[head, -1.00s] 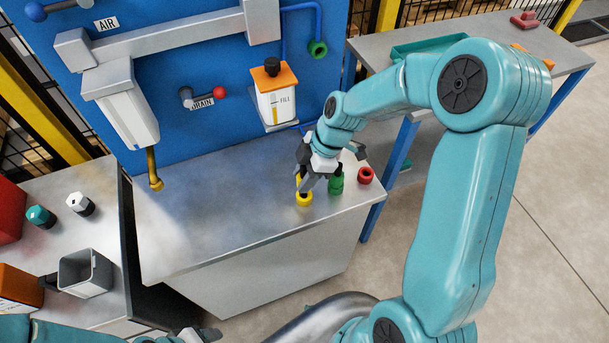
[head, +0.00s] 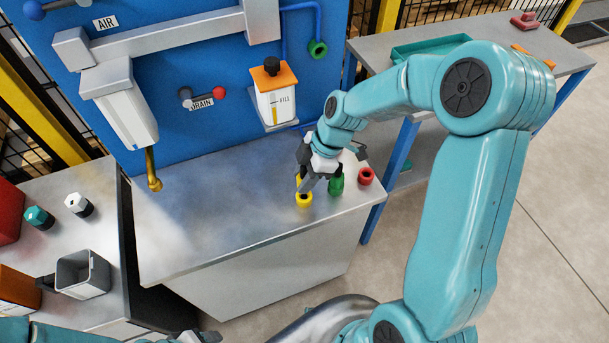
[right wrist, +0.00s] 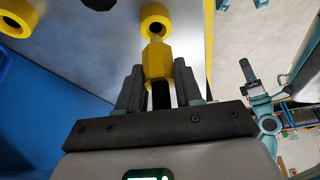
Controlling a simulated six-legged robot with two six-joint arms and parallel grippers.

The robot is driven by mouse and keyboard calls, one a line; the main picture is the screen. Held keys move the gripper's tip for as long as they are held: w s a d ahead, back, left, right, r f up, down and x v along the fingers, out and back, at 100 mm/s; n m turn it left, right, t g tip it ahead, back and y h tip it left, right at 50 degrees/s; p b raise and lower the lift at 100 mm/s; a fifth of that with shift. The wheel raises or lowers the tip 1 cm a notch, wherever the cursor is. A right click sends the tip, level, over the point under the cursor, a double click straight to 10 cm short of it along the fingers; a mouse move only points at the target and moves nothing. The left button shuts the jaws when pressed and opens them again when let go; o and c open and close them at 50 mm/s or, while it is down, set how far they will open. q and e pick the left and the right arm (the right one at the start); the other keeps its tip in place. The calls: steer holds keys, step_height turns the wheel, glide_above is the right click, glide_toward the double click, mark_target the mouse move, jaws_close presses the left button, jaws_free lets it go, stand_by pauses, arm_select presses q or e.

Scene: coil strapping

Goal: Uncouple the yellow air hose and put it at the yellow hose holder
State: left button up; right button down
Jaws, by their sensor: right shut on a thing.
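My right gripper (head: 302,180) is over the yellow hose holder (head: 304,199), a yellow ring on the grey bench. In the right wrist view my right gripper (right wrist: 160,88) is shut on the yellow air hose's coupling (right wrist: 157,62). The coupling's narrow tip points at the ring of the yellow holder (right wrist: 157,12) and appears to reach its near edge. I cannot tell whether the tip is inside. In the head view my fingers mostly hide the coupling. My left gripper (head: 203,337) is partly cut off at the bottom edge, and its jaws are unclear.
A green holder (head: 336,186) and a red holder (head: 366,176) stand close to the right of the yellow one. A brass fitting (head: 153,170) hangs over the bench. A filler bottle (head: 275,98) is on the blue panel behind. The bench's middle is clear.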

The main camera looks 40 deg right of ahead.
steer(key=shift+f, duration=0.15)
steer(key=shift+f+b, duration=1.7)
steer(key=shift+b, duration=0.3)
steer(key=c, duration=0.7)
jaws_free()
steer(key=shift+o, duration=0.2)
steer(key=v, duration=1.6)
steer(key=shift+r, duration=0.2)
steer(key=shift+d, duration=0.1)
